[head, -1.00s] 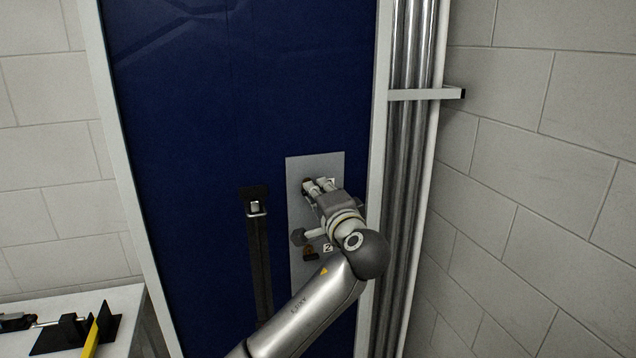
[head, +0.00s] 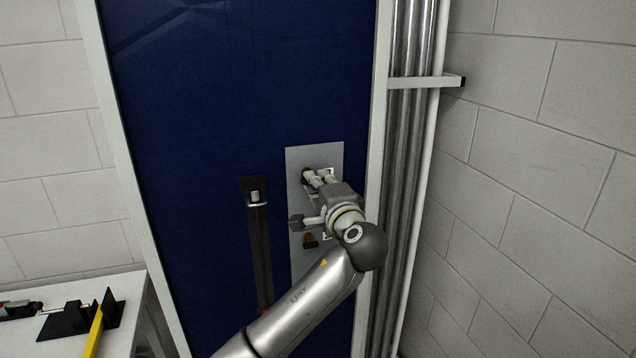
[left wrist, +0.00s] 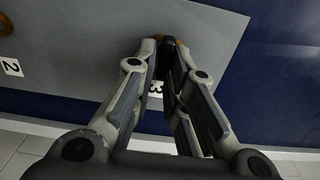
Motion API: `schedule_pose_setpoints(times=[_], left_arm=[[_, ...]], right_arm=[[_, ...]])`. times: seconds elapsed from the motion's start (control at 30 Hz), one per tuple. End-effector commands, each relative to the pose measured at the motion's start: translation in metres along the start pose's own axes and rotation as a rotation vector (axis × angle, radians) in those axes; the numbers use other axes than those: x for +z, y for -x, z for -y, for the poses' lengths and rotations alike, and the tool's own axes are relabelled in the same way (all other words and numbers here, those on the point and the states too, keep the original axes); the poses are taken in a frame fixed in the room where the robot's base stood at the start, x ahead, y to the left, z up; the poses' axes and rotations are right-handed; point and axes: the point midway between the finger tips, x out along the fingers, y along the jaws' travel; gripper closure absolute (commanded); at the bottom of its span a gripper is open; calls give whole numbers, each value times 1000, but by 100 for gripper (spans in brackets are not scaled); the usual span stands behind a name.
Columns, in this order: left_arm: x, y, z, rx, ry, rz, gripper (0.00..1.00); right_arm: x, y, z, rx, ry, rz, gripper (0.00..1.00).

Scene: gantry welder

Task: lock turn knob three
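A grey panel (head: 318,156) with knobs is fixed low on the blue cabinet door. Knob three, at its top, is a dark knob (left wrist: 168,50) on an orange-brown base in the left wrist view, with the label 3 (left wrist: 156,88) showing between my fingers. In the head view only its brown edge (head: 307,173) shows beside my fingers. My left gripper (head: 316,178) is at this knob; in the left wrist view its fingertips (left wrist: 167,52) close in on both sides of it and look in contact. A lower knob (head: 310,241) is partly hidden. My right gripper is out of view.
A black vertical door handle (head: 259,245) stands left of the panel. Metal pipes (head: 404,180) with a bracket (head: 425,82) run to the right, near a block wall. A white table (head: 125,292) at lower left holds black and yellow tools (head: 95,325).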

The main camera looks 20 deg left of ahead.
Motion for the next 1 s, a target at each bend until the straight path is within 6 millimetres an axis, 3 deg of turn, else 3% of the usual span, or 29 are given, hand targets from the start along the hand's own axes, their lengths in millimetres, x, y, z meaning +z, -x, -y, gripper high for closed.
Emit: schedule_pose_setpoints(times=[0.1,0.4,0.53,1.0], left_arm=[[0,0,0,1,0,0,69],[0,0,1,-1,3,1,69],[0,9,0,-1,4,-1,69],[-1,100,-1,2,4,-2,69]], right_arm=[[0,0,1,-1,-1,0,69],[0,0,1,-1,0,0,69],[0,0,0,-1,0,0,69],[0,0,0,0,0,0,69]])
